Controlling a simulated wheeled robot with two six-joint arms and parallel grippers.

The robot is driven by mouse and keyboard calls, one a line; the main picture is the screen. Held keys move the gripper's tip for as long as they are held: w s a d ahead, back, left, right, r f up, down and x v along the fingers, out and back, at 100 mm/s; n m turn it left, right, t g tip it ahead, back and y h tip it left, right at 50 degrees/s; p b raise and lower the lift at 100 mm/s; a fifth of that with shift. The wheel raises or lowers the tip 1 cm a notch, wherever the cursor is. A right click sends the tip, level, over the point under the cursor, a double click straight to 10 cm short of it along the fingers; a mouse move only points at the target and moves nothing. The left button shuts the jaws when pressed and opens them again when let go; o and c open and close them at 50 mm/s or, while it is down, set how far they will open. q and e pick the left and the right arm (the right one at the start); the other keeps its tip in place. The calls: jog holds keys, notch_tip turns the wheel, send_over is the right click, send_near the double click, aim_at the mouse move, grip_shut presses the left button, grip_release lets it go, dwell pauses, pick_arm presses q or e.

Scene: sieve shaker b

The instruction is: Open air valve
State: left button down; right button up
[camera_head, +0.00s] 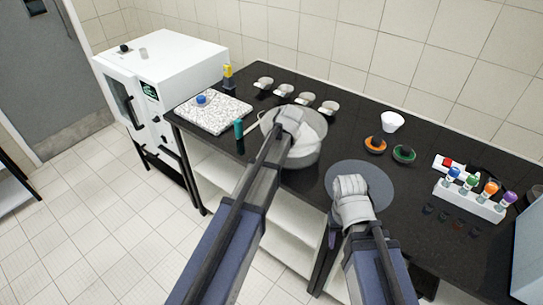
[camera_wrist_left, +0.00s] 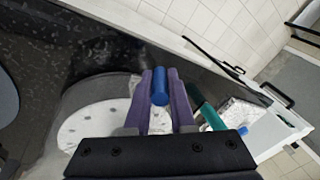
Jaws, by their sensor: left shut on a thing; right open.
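In the left wrist view my left gripper (camera_wrist_left: 160,85) is shut on a small blue cylinder (camera_wrist_left: 160,92), held between its purple fingers. I cannot tell whether this is the air valve's handle. In the head view the left gripper (camera_head: 291,115) is over the round pale sieve vessel (camera_head: 312,150), and it hides whatever it grips. The vessel's white, dotted disc (camera_wrist_left: 92,122) shows below the fingers in the wrist view. My right gripper (camera_head: 350,187) is open, over a grey round disc (camera_head: 379,178) at the counter's front.
A speckled slab (camera_head: 222,117) with a blue knob (camera_head: 201,99) and a teal-handled tool (camera_head: 239,128) lie left of the vessel. Several small bowls (camera_head: 282,91) stand behind. A rack (camera_head: 468,200) of coloured-cap bottles stands right. Bare black counter (camera_head: 345,122) lies between.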

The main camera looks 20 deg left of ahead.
pick_arm(q)
jog(key=shift+s, duration=0.1)
dwell(0.3)
jog(key=c, duration=0.8)
grip_release()
jog(key=shift+o, duration=0.2)
jog(key=p+v, duration=0.7)
jog(key=shift+r, duration=0.4)
jog(key=shift+d, duration=0.1)
jog(key=s+d+f+m+b, duration=0.1)
jog(key=s+d, duration=0.3)
jog(key=s, duration=0.4)
jog(key=s+d+f+m+g+h+b, duration=0.1)
jog(key=s+d+f+m+b, duration=0.1)
jog(key=s+d, duration=0.3)
jog(key=s+d+f+m+h+b, duration=0.1)
jog(key=s+d+f+m, duration=0.2)
jog(key=s, duration=0.8)
jog(key=shift+d+f+m+b, duration=0.2)
jog(key=shift+d+m+b, duration=0.15)
jog(key=shift+d, duration=0.35)
